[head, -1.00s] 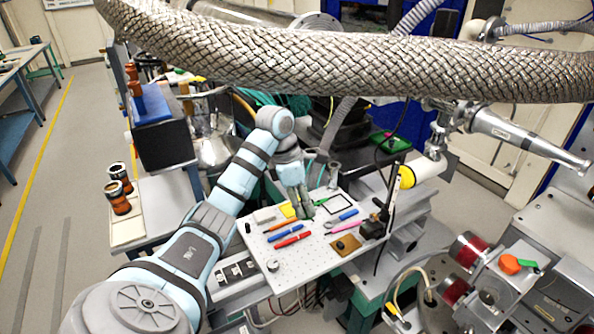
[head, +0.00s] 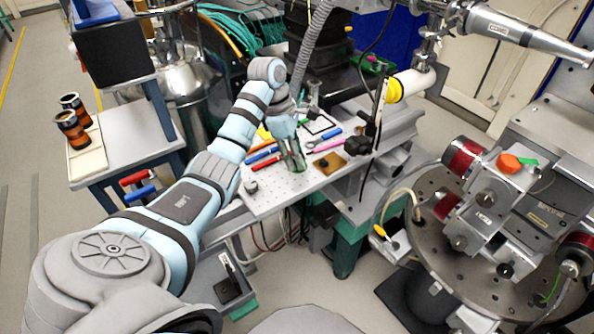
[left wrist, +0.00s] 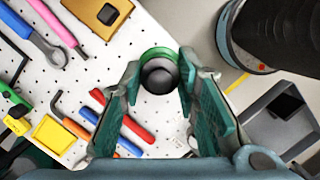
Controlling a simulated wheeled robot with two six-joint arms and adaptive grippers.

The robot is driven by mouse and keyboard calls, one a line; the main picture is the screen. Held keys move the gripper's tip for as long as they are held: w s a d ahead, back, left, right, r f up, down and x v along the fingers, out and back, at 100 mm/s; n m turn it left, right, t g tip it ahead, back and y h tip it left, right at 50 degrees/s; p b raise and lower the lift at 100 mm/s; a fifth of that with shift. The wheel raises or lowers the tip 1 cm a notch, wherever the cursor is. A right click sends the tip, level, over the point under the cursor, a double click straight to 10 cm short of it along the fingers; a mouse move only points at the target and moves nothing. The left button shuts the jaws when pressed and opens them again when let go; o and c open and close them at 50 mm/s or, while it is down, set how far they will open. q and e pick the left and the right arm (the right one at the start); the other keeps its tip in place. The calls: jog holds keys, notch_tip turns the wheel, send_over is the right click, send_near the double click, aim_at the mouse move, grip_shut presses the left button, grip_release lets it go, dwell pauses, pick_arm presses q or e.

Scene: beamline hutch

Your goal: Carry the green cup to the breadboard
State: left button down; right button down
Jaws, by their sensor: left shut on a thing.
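The white perforated breadboard (head: 285,182) lies in the middle of the head view, with tools on it. My left gripper (head: 293,163) is over its front part, left of a brown plate (head: 328,163). In the left wrist view, the fingers (left wrist: 160,85) are shut around the green cup (left wrist: 160,53). I see its green rim and a dark grey round middle, with the breadboard below. In the head view the cup is mostly hidden by the fingers. I cannot tell whether the cup touches the board. My right gripper is out of view.
Red and blue pens (head: 263,163), a pink pen (head: 326,146) and a small grey cylinder (head: 251,187) lie on the board. A black post (head: 372,135) stands at its right end. A round stage with instruments (head: 480,215) is at the right.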

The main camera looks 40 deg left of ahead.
aim_at(296, 182)
pick_arm(q)
notch_tip(296, 182, down, 5)
jog(key=shift+r+p, duration=0.15)
jog(key=shift+p, duration=0.35)
jog(key=shift+f, duration=0.35)
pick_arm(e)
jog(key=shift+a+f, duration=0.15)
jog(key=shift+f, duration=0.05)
pick_arm(q)
jog(key=shift+f, duration=0.2)
jog(key=c, duration=1.2)
grip_release()
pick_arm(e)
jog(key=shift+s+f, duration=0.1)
pick_arm(q)
jog(key=shift+r, duration=0.1)
